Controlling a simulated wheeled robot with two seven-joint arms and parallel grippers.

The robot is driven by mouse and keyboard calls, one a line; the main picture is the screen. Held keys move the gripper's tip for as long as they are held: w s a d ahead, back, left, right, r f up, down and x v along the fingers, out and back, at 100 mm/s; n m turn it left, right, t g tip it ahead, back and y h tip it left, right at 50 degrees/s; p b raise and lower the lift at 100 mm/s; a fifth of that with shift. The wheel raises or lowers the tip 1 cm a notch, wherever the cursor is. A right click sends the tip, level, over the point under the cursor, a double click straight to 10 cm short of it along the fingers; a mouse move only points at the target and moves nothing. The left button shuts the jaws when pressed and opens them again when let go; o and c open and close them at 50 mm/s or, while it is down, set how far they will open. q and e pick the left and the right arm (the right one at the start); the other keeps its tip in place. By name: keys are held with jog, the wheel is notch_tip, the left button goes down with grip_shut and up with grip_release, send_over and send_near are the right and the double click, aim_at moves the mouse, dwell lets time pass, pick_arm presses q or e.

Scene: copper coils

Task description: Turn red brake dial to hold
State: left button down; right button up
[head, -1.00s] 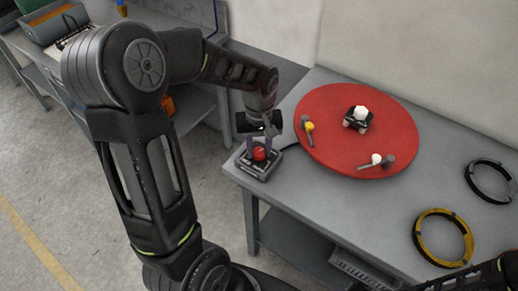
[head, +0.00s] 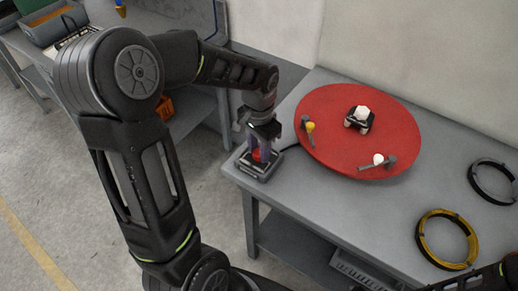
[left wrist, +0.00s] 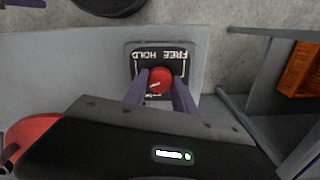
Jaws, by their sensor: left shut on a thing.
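The red brake dial (left wrist: 160,80) sits on a small dark box (left wrist: 137,57) at the near left corner of the grey table. In the left wrist view the box carries the words HOLD and FREE, and the dial has a small white mark. My left gripper (head: 260,157) points down over the box in the head view, its purple fingers shut on the dial, one on each side. The dial (head: 257,155) is partly hidden by the fingers there. Only a dark part of my right arm shows at the lower right; its gripper cannot be seen.
A red round turntable (head: 350,160) with a dark hub and two small handles lies on the table (head: 300,195). A yellow ring coil (head: 447,240) and a black ring (head: 493,182) lie to the right. A cable runs from the box toward the turntable.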

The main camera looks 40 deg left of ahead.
aim_at(259, 152)
pick_arm(q)
jog(key=shift+m, duration=1.9)
jog(key=c, duration=1)
grip_release()
notch_tip(259, 152, up, 8)
jog(key=shift+f+b, duration=0.1)
jog(key=shift+b, duration=0.35)
